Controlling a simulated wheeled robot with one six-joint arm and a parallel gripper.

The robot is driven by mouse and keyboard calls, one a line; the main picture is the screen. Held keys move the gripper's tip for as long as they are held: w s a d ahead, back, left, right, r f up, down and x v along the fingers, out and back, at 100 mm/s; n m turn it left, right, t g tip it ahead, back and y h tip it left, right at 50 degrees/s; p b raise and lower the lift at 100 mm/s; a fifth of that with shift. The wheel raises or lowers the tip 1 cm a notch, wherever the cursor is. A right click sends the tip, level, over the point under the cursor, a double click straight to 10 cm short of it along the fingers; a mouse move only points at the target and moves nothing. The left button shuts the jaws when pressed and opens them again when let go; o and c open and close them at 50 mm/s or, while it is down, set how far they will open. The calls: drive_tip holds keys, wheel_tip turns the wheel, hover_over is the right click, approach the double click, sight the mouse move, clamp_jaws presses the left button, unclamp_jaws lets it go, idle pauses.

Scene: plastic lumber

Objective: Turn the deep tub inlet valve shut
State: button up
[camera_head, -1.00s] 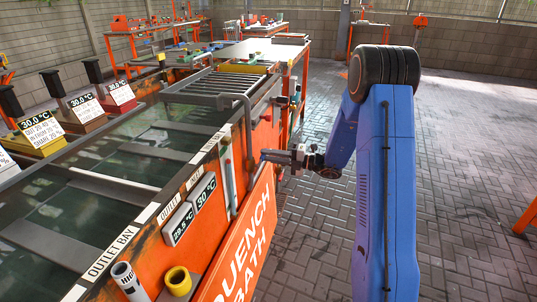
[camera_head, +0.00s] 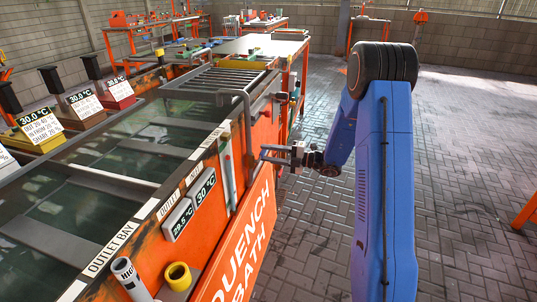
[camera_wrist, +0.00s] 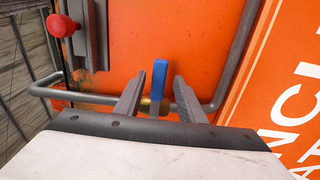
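A blue lever handle (camera_wrist: 159,82) on a brass valve body (camera_wrist: 148,107) stands out from the orange tub wall in the wrist view. I cannot read a label that says which valve it is. My gripper (camera_wrist: 157,92) is open, with one finger on each side of the blue lever and a gap on both sides. In the head view, my gripper (camera_head: 275,154) is at the side wall of the quench bath (camera_head: 262,130), above its white-lettered sign. The lever is too small there to make out clearly.
A grey pipe (camera_wrist: 240,55) bends around the valve. A red knob (camera_wrist: 61,25) on a grey bracket is at the upper left. The quench bath sign (camera_head: 242,243) lies close below. Paved floor (camera_head: 460,160) to the right is clear.

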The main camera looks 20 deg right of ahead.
drive_tip(key=v, duration=1.7)
drive_tip(key=shift+d, duration=0.15)
drive_tip(key=shift+s, duration=0.1)
drive_tip(key=s+a+r+n+g+h, duration=0.3)
drive_tip(key=s+a+r+n+g, duration=0.15)
drive_tip(key=s+a+n, duration=0.5)
drive_tip(key=s+a+r+n+g+h, duration=0.25)
drive_tip(key=s+a+n+g, duration=0.25)
drive_tip(key=s+a+n, duration=0.45)
drive_tip(key=s+d+r+n+t+h, duration=0.2)
drive_tip(key=s+n+h, duration=0.3)
drive_tip(key=s+n, duration=0.4)
drive_tip(key=s+d+r+n+t+h, duration=0.2)
drive_tip(key=s+d+n+h, duration=0.2)
drive_tip(key=s+n, duration=0.6)
drive_tip(key=n, duration=0.4)
drive_tip(key=shift+d+r+n+t+h, duration=0.2)
drive_tip(key=shift+d+n+t+h, duration=0.1)
drive_tip(key=shift+t+h, duration=0.05)
